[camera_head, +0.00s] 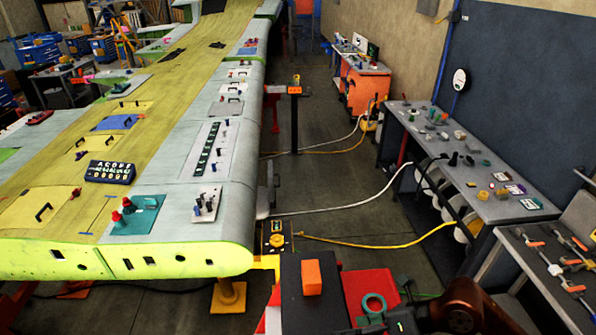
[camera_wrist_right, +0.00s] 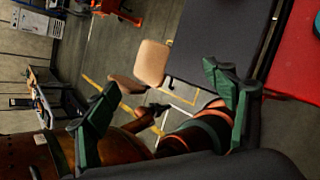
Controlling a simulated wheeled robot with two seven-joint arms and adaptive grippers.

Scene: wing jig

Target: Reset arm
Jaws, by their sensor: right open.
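My right arm (camera_head: 462,305) enters the head view at the bottom right, brown and dark. Its gripper shows in the right wrist view (camera_wrist_right: 162,110) as two green-padded fingers spread wide apart. I see nothing held between them. Past the fingers are a tan block-like shape and brown arm-like parts, which I cannot identify for sure. My left gripper is not in the head view or the right wrist view.
An orange block (camera_head: 312,277) rests on a black-topped surface (camera_head: 290,315). The long wing (camera_head: 150,180) fills the left. A workbench (camera_head: 470,190) and a tool table (camera_head: 545,265) stand right. Cables cross the aisle floor.

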